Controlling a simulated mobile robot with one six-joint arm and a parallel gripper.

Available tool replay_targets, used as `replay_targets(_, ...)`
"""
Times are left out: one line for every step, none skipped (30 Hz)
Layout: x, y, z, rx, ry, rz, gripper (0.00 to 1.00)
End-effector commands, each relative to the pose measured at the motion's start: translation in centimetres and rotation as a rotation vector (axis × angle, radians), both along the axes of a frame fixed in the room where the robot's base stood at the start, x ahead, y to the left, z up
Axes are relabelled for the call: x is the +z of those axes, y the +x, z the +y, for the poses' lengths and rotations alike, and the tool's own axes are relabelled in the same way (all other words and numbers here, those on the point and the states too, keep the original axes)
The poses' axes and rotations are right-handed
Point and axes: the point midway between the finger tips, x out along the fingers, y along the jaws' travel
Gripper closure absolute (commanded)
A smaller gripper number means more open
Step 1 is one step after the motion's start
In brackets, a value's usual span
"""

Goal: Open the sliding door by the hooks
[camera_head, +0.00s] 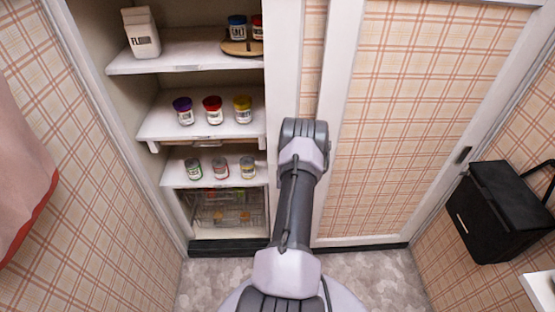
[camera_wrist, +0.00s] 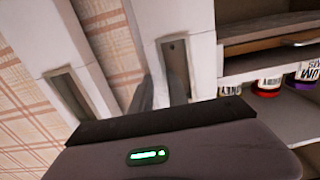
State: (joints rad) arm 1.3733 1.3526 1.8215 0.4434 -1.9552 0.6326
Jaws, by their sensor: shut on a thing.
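A plaid sliding door (camera_head: 398,120) with a white frame covers the right of the cupboard. A second door's white edge (camera_head: 283,50) stands left of it, beside the open shelves. The wrist view, turned over, shows this edge (camera_wrist: 200,60) with a recessed metal pull (camera_wrist: 174,62). My gripper (camera_wrist: 160,95) is at that edge by the pull, shut on the door; the exact contact is blurred. In the head view my arm hides the fingers. No hooks are clearly visible.
Open shelves (camera_head: 185,50) on the left hold a flour carton (camera_head: 141,32) and several jars. A black bag (camera_head: 500,210) hangs at the right wall. A pink cloth (camera_head: 20,150) hangs at the left. A white corner (camera_head: 540,290) juts in at lower right. Some floor is clear.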

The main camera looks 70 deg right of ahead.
Motion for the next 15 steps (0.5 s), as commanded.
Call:
replay_targets(-0.10, -0.37, -0.13, -0.002, 0.001, -0.001, 1.00)
replay_targets(-0.09, -0.53, -0.20, -0.002, 0.001, -0.001, 1.00)
replay_targets(-0.08, -0.68, -0.27, -0.003, 0.001, -0.001, 1.00)
replay_targets(-0.07, -0.75, -0.30, -0.002, 0.001, -0.001, 1.00)
replay_targets(-0.06, -0.79, -0.33, -0.002, 0.001, -0.001, 1.00)
replay_targets(-0.05, -0.83, -0.35, -0.001, 0.001, -0.001, 1.00)
replay_targets(-0.05, -0.85, -0.36, -0.001, 0.001, -0.001, 1.00)
replay_targets(-0.04, -0.86, -0.36, -0.001, 0.001, -0.001, 1.00)
replay_targets(-0.03, -0.85, -0.37, -0.001, 0.001, -0.001, 1.00)
replay_targets(-0.02, -0.84, -0.37, -0.001, 0.001, -0.001, 1.00)
replay_targets(-0.02, -0.84, -0.38, -0.001, 0.001, -0.001, 1.00)
replay_targets(-0.01, -0.84, -0.38, -0.001, 0.001, 0.000, 1.00)
replay_targets(0.00, -0.83, -0.38, -0.001, 0.001, 0.000, 1.00)
replay_targets(0.00, -0.83, -0.38, -0.001, 0.001, 0.000, 1.00)
replay_targets(0.01, -0.82, -0.39, -0.001, 0.000, 0.000, 1.00)
